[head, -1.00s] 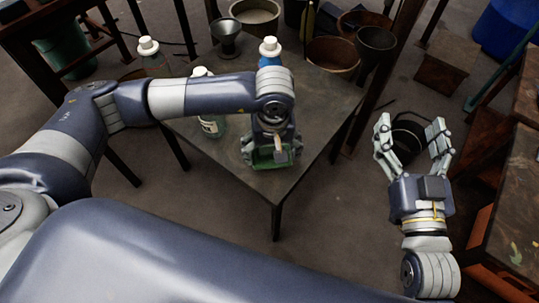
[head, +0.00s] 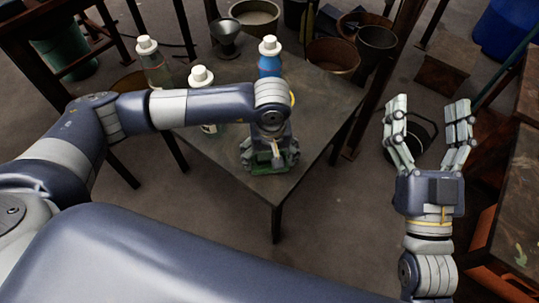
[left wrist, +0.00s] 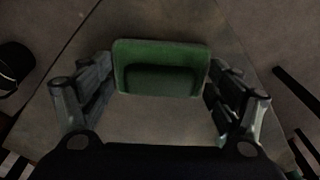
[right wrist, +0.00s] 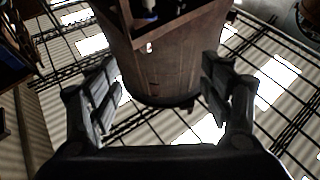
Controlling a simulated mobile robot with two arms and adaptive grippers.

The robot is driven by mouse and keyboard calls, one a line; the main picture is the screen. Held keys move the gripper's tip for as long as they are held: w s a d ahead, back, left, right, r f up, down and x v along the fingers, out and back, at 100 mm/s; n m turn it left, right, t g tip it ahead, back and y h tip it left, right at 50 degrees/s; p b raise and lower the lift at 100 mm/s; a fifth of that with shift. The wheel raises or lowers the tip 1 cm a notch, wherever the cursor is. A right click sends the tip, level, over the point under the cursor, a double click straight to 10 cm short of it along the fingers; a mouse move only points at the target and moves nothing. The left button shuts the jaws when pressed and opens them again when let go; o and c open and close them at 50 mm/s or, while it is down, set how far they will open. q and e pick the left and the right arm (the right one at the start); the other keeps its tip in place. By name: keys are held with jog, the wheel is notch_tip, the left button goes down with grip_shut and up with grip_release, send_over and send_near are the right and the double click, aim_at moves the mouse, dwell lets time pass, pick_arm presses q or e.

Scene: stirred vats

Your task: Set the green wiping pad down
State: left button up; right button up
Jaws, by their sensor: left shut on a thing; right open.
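The green wiping pad (left wrist: 160,65) sits between the fingers of my left gripper (head: 269,162), which is shut on it. In the left wrist view the pad spans the gap between the two fingers, over the grey table top. In the head view only a sliver of green shows under the gripper, low over the table (head: 305,130) near its front corner. I cannot tell whether the pad touches the table. My right gripper (head: 430,105) is open and empty, off to the right of the table.
A blue bottle (head: 269,62) with a white cap, a white-capped bottle (head: 201,77) and another capped bottle (head: 153,64) stand behind my left arm. The table's right part is clear.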

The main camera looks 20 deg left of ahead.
aim_at(270, 156)
jog(key=shift+s+r, duration=0.15)
jog(key=shift+r, duration=0.1)
pick_arm(q)
jog(key=o, duration=1.1)
jog(key=shift+r, duration=0.1)
jog(key=r, duration=0.2)
jog(key=r+p, duration=0.2)
jog(key=r, duration=0.1)
jog(key=shift+s+d+r, duration=0.15)
jog(key=shift+s+r, duration=0.1)
jog(key=shift+r, duration=0.1)
jog(key=shift+s+d+r+p, duration=0.1)
jog(key=shift+s+r+p, duration=0.1)
jog(key=shift+r, duration=0.85)
jog(key=shift+s+r+p, duration=0.1)
jog(key=shift+r+p, duration=0.15)
jog(key=shift+r, duration=0.75)
jog(key=shift+s+d+r+p, duration=0.1)
jog(key=shift+r+p, duration=0.1)
jog(key=shift+r, duration=0.85)
pick_arm(e)
notch_tip(270, 156, down, 15)
jog(key=d+g+h, duration=0.2)
jog(key=g+h, duration=0.1)
jog(key=g, duration=0.5)
jog(key=shift+w+f+g, duration=0.2)
jog(key=shift+w+g, duration=0.05)
jog(key=shift+g, duration=0.05)
